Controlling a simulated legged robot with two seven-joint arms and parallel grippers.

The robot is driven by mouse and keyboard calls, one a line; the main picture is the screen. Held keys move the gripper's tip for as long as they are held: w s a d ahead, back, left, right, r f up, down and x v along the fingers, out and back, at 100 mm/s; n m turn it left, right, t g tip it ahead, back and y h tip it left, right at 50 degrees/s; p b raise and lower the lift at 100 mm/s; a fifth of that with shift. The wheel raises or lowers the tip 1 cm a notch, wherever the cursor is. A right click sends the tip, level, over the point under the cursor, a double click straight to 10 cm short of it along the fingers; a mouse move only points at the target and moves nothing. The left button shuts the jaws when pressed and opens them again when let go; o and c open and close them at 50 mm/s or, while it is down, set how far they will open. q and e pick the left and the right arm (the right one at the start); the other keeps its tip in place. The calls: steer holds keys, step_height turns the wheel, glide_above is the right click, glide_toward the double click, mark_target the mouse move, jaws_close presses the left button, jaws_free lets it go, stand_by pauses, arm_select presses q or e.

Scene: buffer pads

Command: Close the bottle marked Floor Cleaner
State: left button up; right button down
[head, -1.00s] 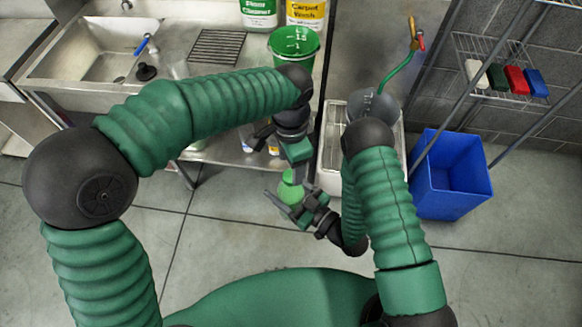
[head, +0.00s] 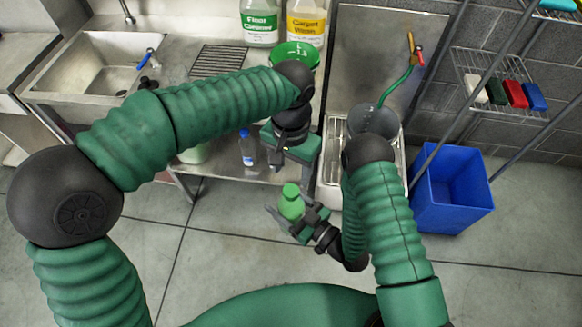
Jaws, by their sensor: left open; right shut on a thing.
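The bottle marked Floor Cleaner (head: 259,24), pale with a green label, stands upright at the back of the steel counter; its top is cut off by the frame. My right gripper (head: 290,214) is shut on a small bright green thing (head: 290,201), narrower at its top, above the floor in front of the counter. I cannot tell whether it is a cap or a small bottle. My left gripper (head: 288,166) is open and empty just above the green thing, apart from it. Its fingers are partly hidden by its own hand.
A bottle marked Carpet Wash (head: 306,24) with a yellow label stands right of the Floor Cleaner. A green bucket (head: 297,52) stands in front of them. A sink (head: 95,70) is left, a small blue-capped bottle (head: 247,150) below the counter, a blue bin (head: 450,190) right.

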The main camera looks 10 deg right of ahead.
mark_target(291, 190)
arm_select(q)
step_height(291, 190, down, 8)
steer(key=shift+f, duration=0.1)
stand_by(0.4)
steer(key=shift+c, duration=0.4)
jaws_close()
steer(key=shift+o, duration=1.1)
jaws_free()
